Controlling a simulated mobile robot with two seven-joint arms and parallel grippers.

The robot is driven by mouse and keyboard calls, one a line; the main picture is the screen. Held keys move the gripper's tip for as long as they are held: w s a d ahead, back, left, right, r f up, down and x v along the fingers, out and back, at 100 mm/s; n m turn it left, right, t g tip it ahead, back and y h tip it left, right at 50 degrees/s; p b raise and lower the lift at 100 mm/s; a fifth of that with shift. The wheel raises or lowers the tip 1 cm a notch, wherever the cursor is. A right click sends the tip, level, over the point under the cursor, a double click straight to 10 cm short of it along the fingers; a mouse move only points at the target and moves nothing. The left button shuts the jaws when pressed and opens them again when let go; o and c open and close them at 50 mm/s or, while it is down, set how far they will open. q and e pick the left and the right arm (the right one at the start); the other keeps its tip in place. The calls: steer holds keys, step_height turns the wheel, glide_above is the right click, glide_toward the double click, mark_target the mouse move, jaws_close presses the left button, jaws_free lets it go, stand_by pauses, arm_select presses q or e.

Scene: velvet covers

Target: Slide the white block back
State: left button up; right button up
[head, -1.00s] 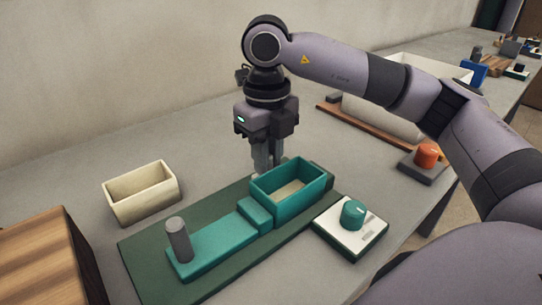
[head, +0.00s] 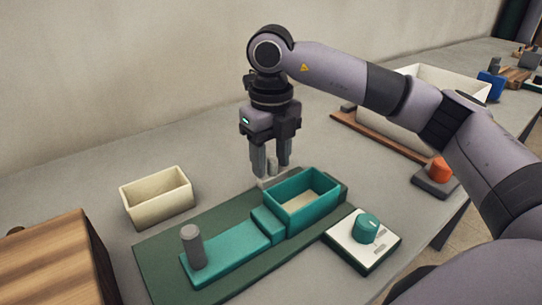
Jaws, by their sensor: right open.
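My left gripper is out of view.
A teal slide with a grey upright peg (head: 193,246) lies on the board, left of the box. A cream bin (head: 157,202) stands at left, behind a wooden block (head: 50,262). A teal knob (head: 366,228) and an orange button (head: 438,170) are at right.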

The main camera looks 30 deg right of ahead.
mark_target(271, 157)
step_height(271, 157, up, 7)
steer(key=shift+r+p, duration=0.1)
steer(key=shift+p, duration=0.65)
